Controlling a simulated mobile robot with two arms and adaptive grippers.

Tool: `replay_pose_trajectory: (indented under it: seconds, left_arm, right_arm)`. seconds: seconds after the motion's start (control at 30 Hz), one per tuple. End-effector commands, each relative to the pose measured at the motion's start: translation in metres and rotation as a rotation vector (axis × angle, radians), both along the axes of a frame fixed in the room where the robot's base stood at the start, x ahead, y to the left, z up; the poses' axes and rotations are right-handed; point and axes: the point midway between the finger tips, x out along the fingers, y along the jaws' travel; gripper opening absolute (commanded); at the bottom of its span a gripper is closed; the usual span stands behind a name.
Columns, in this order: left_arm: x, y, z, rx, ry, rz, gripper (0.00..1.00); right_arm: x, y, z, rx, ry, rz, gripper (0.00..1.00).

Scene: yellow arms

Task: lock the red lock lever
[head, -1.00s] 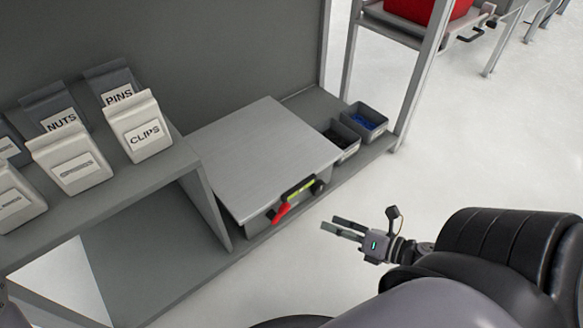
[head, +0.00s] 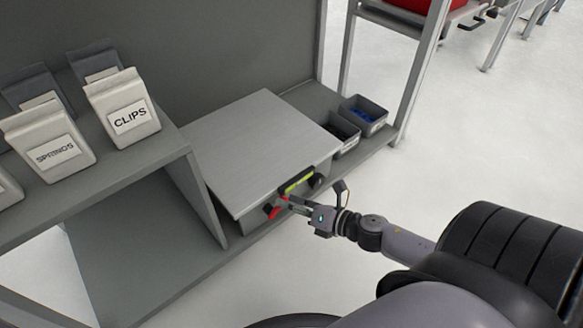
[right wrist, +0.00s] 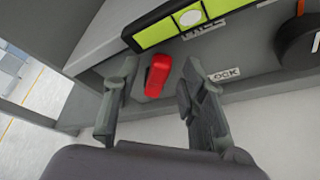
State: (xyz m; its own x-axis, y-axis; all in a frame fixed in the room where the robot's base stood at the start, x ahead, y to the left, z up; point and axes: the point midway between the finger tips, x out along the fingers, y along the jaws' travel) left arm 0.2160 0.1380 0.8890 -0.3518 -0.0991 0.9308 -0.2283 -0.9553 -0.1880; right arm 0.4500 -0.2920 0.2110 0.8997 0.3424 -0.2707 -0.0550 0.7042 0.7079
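The red lock lever (right wrist: 158,74) is on the front of a grey metal box (head: 258,140). In the right wrist view it sits between the two fingers of my right gripper (right wrist: 157,95), nearer the left finger, with gaps on both sides. In the head view the lever (head: 270,211) is partly covered by the right gripper (head: 288,205), which is at the box front. The right gripper is open. A label reading "LOCK" (right wrist: 224,75) shows behind the right finger. My left gripper is not in view.
Grey bins (head: 364,116) stand right of the box. Labelled containers (head: 122,108) stand on the shelf at left. The floor in front is open.

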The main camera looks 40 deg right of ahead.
Motion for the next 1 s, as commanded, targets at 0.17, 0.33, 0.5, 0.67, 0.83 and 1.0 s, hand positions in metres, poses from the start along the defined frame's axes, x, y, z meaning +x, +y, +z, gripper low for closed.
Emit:
replay_pose_trajectory:
  seconds: [0.17, 0.33, 0.5, 0.67, 0.83, 1.0]
  left_arm:
    - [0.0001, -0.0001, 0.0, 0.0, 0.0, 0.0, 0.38]
    - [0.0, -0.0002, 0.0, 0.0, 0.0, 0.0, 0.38]
    - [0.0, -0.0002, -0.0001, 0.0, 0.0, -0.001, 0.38]
    - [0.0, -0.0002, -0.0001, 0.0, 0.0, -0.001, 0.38]
    - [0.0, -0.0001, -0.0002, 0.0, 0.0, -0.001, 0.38]
    - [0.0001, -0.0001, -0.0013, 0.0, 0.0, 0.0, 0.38]
  right_arm:
    - [-0.0001, -0.0001, 0.0001, 0.0, 0.0, 0.0, 0.31]
    - [-0.0003, -0.0001, 0.0001, 0.0, 0.0, 0.0, 0.2]
    - [-0.0003, 0.0, 0.0002, 0.0, 0.0, 0.0, 0.08]
    - [-0.0003, 0.0, 0.0001, 0.0, -0.001, 0.001, 0.0]
    - [-0.0003, 0.0, 0.0001, 0.0, -0.001, 0.001, 0.0]
    - [-0.0003, -0.0011, -0.0015, 0.019, 0.001, -0.001, 0.0]
